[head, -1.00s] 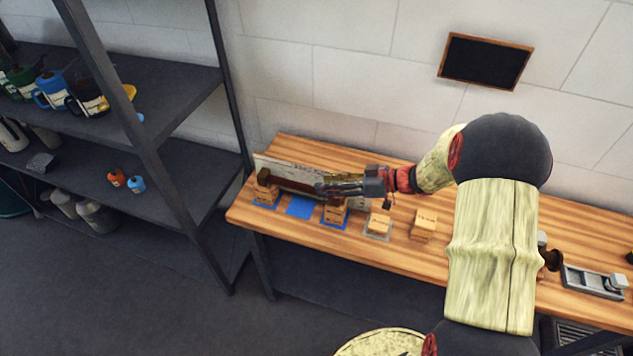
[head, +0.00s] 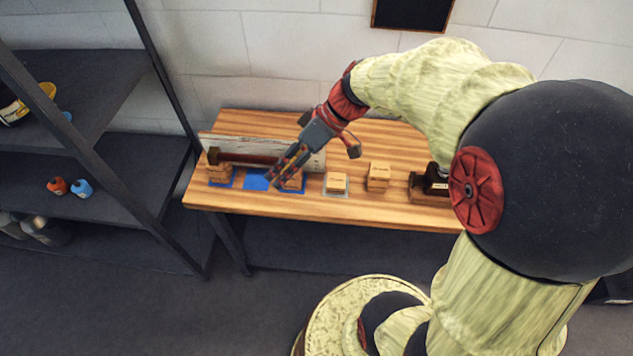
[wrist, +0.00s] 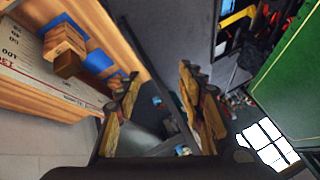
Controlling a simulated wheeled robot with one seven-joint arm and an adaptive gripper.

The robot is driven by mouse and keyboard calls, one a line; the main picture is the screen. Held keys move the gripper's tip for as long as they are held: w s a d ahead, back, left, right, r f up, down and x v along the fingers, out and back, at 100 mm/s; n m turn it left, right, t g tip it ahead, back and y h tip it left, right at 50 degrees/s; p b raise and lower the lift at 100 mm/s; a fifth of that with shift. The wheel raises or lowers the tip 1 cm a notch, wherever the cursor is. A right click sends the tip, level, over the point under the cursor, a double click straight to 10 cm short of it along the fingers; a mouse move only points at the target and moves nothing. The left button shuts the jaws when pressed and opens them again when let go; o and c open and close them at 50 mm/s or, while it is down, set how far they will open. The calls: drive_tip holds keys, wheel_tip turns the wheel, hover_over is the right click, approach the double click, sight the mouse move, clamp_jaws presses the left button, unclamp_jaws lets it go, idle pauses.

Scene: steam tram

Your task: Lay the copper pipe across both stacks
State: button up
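The copper pipe (head: 245,159), a dark brown bar, lies level along the back of the table, its left end over the left wooden stack (head: 220,174). Its right part passes behind my gripper toward the right stack (head: 293,183), so contact there is hidden. Both stacks stand on blue mats, with a bare blue mat (head: 257,180) between them. My gripper (head: 278,178) hangs near the right stack, fingers slanting down-left.
A board with lettering (head: 310,158) stands behind the pipe. Wooden blocks (head: 336,183) on a grey mat and a further block stack (head: 378,176) are to the right. A dark shelf rack (head: 100,150) stands left of the table (head: 430,216).

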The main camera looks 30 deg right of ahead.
drive_tip(key=s+r+m+t+h, duration=0.1)
drive_tip(key=s+r+m+h, duration=0.2)
drive_tip(key=s, duration=0.3)
drive_tip(key=s+d+r+m+t+h, duration=0.1)
drive_tip(key=s+r+m+t+h, duration=0.1)
drive_tip(key=s, duration=0.5)
drive_tip(key=shift+d+r+m+h, duration=0.15)
drive_tip(key=shift+r+m+h, duration=0.55)
drive_tip(key=shift+r+h, duration=0.7)
drive_tip(key=shift+r+y, duration=0.3)
